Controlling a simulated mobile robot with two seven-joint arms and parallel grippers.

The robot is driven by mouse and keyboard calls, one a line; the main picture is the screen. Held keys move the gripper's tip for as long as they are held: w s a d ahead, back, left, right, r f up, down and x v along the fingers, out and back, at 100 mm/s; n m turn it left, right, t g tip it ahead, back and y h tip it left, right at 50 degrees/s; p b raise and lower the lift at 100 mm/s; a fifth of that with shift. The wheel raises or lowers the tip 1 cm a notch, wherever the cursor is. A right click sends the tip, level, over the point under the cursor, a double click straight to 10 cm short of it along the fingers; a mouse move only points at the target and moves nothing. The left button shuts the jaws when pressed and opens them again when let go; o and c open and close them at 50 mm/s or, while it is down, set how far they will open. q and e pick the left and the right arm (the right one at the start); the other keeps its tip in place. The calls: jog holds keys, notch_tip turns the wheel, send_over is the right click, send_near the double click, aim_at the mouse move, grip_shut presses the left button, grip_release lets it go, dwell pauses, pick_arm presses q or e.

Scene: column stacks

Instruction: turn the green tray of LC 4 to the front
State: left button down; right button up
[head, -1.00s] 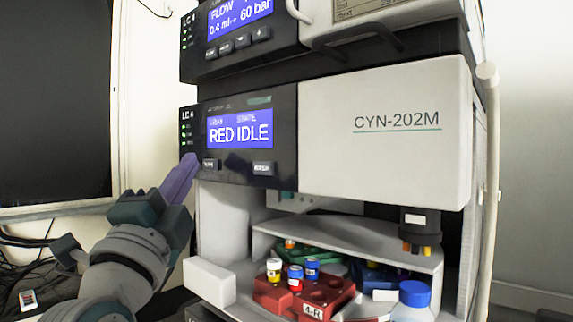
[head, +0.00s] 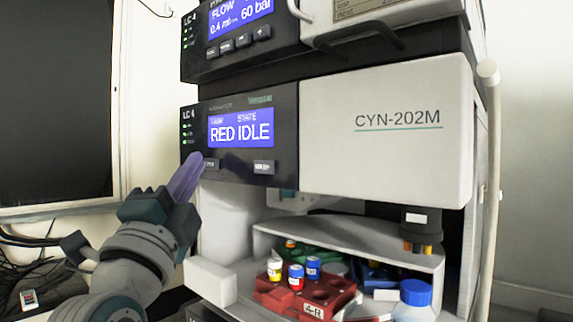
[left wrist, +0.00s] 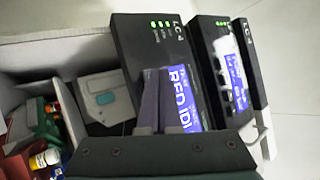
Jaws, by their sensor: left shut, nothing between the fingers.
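The LC 4 module's display (head: 240,130) reads RED and IDLE. Below it are a left button (head: 211,164) and a right button (head: 263,167). My left gripper (head: 194,160) is shut and empty, its purple fingertips just left of the left button; I cannot tell if they touch it. The fingers also show in the left wrist view (left wrist: 151,97), in front of the LC 4 panel (left wrist: 130,50). In the open bay below, the red tray (head: 335,290) with several vials is at the front. The green tray (head: 318,262) sits behind it, partly hidden. My right gripper is not in view.
A blue tray (head: 372,276) sits at the bay's right rear. A blue-capped bottle (head: 415,293) stands at front right. Another LC module (head: 240,35) is stacked above. A dark screen (head: 55,100) is at left, with cables below it.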

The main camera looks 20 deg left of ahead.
pick_arm(q)
jog(key=shift+w+d, duration=0.15)
jog(key=shift+w, duration=0.25)
dwell(0.7)
dwell(0.3)
jog(key=shift+s+a+p, duration=0.3)
jog(key=shift+s+p, duration=0.2)
jog(key=shift+s, duration=0.3)
jog(key=shift+s+a+p, duration=0.3)
jog(key=shift+s+p, duration=0.15)
jog(key=shift+s, duration=0.3)
jog(key=shift+s+a+p, duration=0.35)
jog(key=shift+s+p, duration=0.1)
jog(key=shift+s, duration=0.35)
jog(key=shift+s+a+p, duration=0.3)
jog(key=shift+s+p, duration=0.15)
jog(key=shift+s, duration=0.3)
dwell(3.4)
